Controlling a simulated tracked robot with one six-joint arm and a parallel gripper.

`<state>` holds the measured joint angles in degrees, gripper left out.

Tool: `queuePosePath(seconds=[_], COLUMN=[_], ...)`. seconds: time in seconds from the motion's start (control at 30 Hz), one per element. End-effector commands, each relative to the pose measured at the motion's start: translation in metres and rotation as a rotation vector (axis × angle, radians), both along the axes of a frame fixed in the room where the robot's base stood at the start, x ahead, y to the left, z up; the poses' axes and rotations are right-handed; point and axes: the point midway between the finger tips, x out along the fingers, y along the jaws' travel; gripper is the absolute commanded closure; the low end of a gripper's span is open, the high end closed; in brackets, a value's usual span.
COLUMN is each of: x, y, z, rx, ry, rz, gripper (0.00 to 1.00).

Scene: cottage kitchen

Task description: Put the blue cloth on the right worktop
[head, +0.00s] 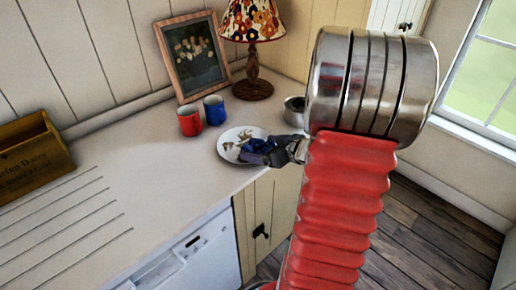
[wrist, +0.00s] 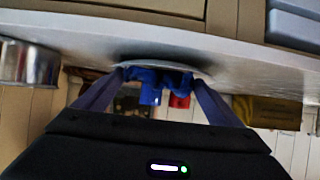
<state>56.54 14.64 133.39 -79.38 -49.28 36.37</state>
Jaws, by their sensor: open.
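The blue cloth (head: 257,144) lies crumpled on a white patterned plate (head: 228,149) on the worktop (head: 150,165). My gripper (head: 265,153) reaches in from the right, low over the plate's right side, and partly covers the cloth. In the wrist view, which appears upside down, my open gripper (wrist: 158,84) has one finger on each side of the blue cloth (wrist: 145,75). I cannot tell whether the fingers touch it. The plate's edge shows behind it.
A red mug (head: 189,120) and a blue mug (head: 214,109) stand behind the plate. A metal pot (head: 294,110) is to its right. A lamp (head: 253,50) and picture frame (head: 193,55) stand at the back. A wooden box (head: 33,155) is far left. The worktop between is clear.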

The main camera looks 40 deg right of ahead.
Motion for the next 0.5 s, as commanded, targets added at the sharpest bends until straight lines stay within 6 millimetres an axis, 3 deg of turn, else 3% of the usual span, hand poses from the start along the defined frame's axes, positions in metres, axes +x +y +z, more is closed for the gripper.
queuePosePath(seconds=[0.37,0.5], x=[-0.0004,-0.0005], y=[0.0,0.0], z=[0.0002,0.0002], rx=[0.0,0.0], ry=[0.0,0.0], rz=[0.0,0.0], gripper=[0.11,0.19])
